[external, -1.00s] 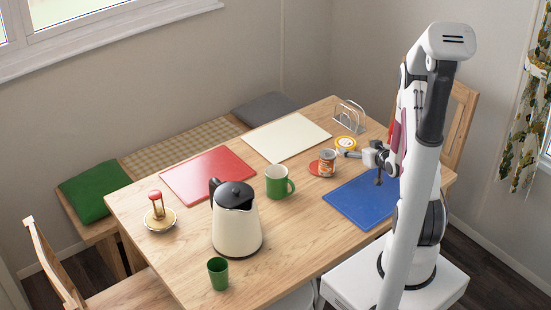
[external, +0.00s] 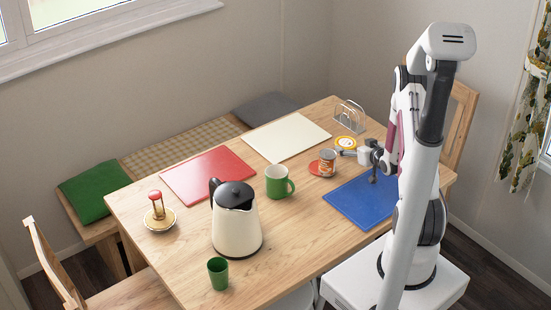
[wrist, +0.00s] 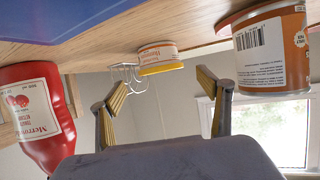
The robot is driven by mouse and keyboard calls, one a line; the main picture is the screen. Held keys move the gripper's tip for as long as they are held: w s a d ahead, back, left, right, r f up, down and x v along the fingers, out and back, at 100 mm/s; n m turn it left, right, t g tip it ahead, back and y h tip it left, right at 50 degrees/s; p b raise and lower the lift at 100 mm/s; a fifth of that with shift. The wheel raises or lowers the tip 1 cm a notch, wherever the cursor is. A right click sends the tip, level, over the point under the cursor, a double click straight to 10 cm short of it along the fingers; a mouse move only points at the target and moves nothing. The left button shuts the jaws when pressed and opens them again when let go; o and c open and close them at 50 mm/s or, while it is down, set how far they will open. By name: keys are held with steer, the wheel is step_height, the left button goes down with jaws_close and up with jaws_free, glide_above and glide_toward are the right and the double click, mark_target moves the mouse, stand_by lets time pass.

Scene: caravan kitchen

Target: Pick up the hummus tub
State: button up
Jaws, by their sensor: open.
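The hummus tub (external: 346,142), small and round with a yellow lid and pale sides, stands on the table between the toast rack and the can. In the wrist view, which is upside down, the tub (wrist: 160,57) is ahead of my gripper (wrist: 162,88) and lies between the lines of its two fingers. My gripper is open and empty, with its fingers apart and not around the tub. In the external view my gripper (external: 344,152) is low over the table, close to the tub on its near side.
A can (external: 327,162) on a red coaster (external: 314,168) stands close by; the can (wrist: 272,48) is right in the wrist view. A ketchup bottle (wrist: 38,115) is left there. The toast rack (external: 350,116) stands beyond the tub. A blue mat (external: 360,202) lies nearer.

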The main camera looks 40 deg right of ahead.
mark_target(350, 144)
steer(key=shift+w+d+f, duration=0.15)
steer(key=shift+w+f, duration=0.6)
steer(key=shift+w, duration=0.3)
steer(key=shift+x, duration=1)
steer(key=c, duration=1.3)
